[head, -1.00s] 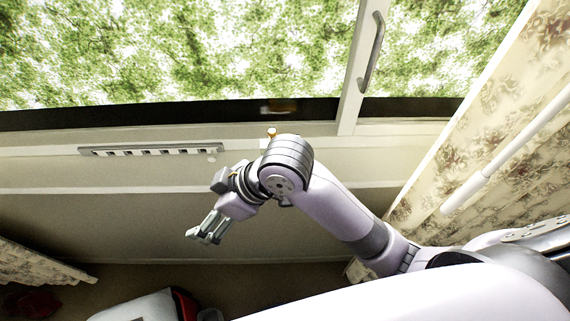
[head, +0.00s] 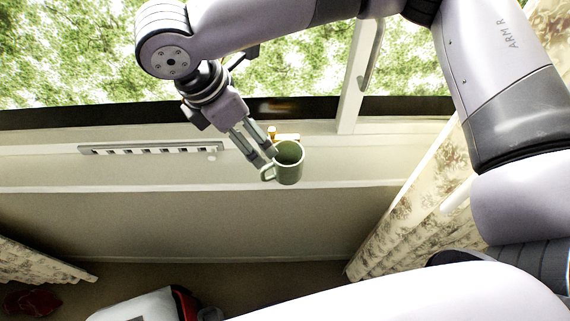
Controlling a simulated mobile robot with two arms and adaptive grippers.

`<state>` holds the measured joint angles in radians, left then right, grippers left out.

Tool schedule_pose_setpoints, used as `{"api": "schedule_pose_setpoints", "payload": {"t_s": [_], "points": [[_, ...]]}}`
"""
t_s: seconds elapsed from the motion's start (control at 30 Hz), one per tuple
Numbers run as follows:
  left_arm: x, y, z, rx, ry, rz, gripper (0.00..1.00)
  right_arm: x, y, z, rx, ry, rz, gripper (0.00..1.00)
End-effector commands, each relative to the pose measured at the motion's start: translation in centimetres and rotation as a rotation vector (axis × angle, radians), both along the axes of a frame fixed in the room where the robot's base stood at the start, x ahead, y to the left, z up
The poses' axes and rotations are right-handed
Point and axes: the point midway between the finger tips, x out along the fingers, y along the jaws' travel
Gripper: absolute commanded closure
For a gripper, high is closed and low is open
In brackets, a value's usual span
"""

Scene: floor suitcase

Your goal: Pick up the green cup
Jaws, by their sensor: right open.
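The green cup (head: 290,164) shows near the middle of the head view, with its mouth facing up toward me and its handle (head: 267,173) on the left. My right gripper (head: 263,152) comes down from the upper left. It is open, and its fingertips are at the cup's left rim, just above the handle. I cannot tell whether they touch the cup. What the cup rests on is hard to make out; it overlaps the pale window ledge. My left gripper is not in view.
A small orange-and-white object (head: 272,133) stands just behind the cup. A window frame (head: 350,100) with a handle rises behind. Flowered curtains (head: 420,195) hang at right.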

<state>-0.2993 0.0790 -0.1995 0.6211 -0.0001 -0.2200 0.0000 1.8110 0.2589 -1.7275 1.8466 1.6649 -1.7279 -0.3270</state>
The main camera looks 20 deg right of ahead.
Motion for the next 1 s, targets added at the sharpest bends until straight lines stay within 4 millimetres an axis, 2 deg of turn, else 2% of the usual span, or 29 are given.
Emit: {"api": "schedule_pose_setpoints", "payload": {"t_s": [0.03,0.13,0.27,0.7,0.8,1.0], "points": [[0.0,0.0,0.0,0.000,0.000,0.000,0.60,0.5,-0.9,1.0,-0.027,-0.012,-0.021,0.15],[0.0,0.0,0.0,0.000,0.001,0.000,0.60,1.0,-1.9,2.0,-0.055,-0.017,-0.047,0.15],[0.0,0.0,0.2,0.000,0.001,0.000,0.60,1.2,-2.7,1.5,-0.067,-0.016,-0.059,0.15],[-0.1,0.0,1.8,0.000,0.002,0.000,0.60,2.0,-6.0,-6.8,-0.068,-0.014,-0.056,0.15],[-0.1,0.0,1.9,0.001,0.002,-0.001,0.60,2.2,-6.4,-8.1,-0.066,-0.016,-0.057,0.15],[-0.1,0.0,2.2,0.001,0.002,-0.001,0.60,2.3,-6.8,-9.3,-0.065,-0.015,-0.056,0.15]]}}
